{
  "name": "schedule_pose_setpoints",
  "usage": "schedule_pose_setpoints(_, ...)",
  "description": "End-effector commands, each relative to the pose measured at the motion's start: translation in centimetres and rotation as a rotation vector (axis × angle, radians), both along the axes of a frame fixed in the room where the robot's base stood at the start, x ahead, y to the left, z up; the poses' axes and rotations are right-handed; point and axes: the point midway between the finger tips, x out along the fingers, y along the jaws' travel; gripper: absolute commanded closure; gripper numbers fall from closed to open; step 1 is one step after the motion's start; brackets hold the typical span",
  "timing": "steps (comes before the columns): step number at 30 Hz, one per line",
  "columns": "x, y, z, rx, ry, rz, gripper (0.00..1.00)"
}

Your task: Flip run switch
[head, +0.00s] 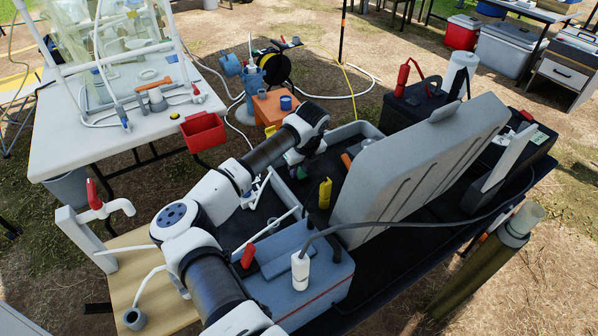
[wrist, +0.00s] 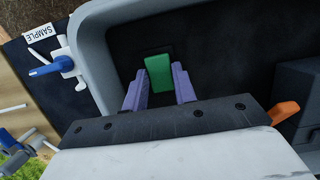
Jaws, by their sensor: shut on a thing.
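In the wrist view, a green block-like piece (wrist: 158,72), which looks like the run switch, stands on a dark plate in a dark, grey-rimmed tray. My gripper (wrist: 158,82) has its two purple fingers on either side of it, shut on it. The piece's lower end is hidden by my gripper's body, and I cannot tell which way the switch is set. In the head view, my gripper (head: 296,160) reaches down into the tray, and my arm hides most of the spot.
An orange handle (wrist: 284,112) is close to the right of my gripper. A tall grey slotted panel (head: 420,165) rises to the right in the head view. A yellow bottle (head: 325,193) stands nearby. A blue-handled valve (wrist: 52,66) by a SAMPLE label lies outside the rim.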

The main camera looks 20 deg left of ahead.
Motion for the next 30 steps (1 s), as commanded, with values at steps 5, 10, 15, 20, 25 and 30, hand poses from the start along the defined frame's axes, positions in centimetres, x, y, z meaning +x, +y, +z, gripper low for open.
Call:
schedule_pose_setpoints(5,-0.11,-0.14,-0.48,0.089,-0.071,-0.003,0.96)
schedule_pose_setpoints(10,-0.22,-0.26,-0.16,0.12,-0.098,-0.001,0.96)
schedule_pose_setpoints(15,-0.22,-0.28,0.03,0.123,-0.1,0.0,0.95)
schedule_pose_setpoints(20,-0.21,-0.28,0.03,0.123,-0.1,0.0,0.71)
schedule_pose_setpoints(25,-0.22,-0.3,0.0,0.122,-0.099,0.0,0.51)
schedule_pose_setpoints(30,-0.24,-0.32,-0.05,0.121,-0.098,0.0,0.51)
